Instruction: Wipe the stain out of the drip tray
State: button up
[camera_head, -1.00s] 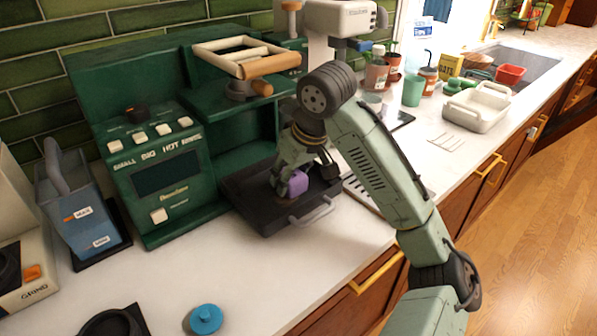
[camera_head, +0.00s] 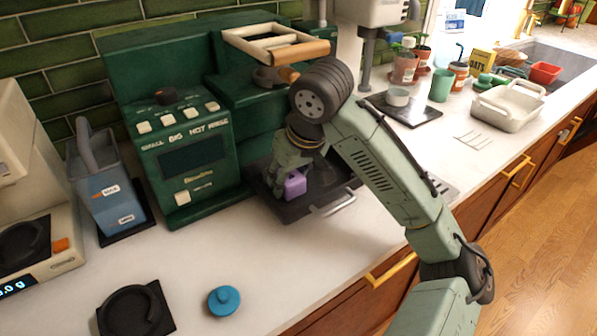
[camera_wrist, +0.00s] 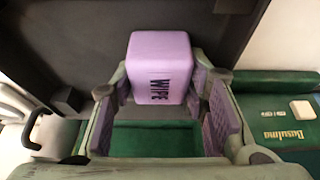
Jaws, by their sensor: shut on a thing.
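My gripper (camera_head: 289,178) is shut on a purple block-shaped sponge (camera_head: 296,183) marked "WIPE". It holds the sponge low over the dark drip tray (camera_head: 268,200) at the foot of the green coffee machine (camera_head: 185,150). The sponge also shows in the wrist view (camera_wrist: 158,58), between the two finger pads, with the dark tray surface (camera_wrist: 75,35) beyond it. I cannot tell whether it touches the tray floor. I see no clear stain; my arm and the sponge hide part of the tray. The tray's metal handle (camera_head: 333,204) faces the counter's front.
A blue container (camera_head: 104,190), a black ring-shaped stand (camera_head: 135,308) and a blue lidded piece (camera_head: 224,300) are at left. A white basin (camera_head: 508,106) and cups stand at right.

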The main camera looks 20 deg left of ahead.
jog(key=shift+s+a+f, duration=0.15)
jog(key=shift+s+a, duration=0.45)
jog(key=shift+s, duration=0.2)
jog(key=shift+w+r, duration=0.1)
jog(key=shift+r, duration=3.05)
jog(key=shift+r, duration=1.55)
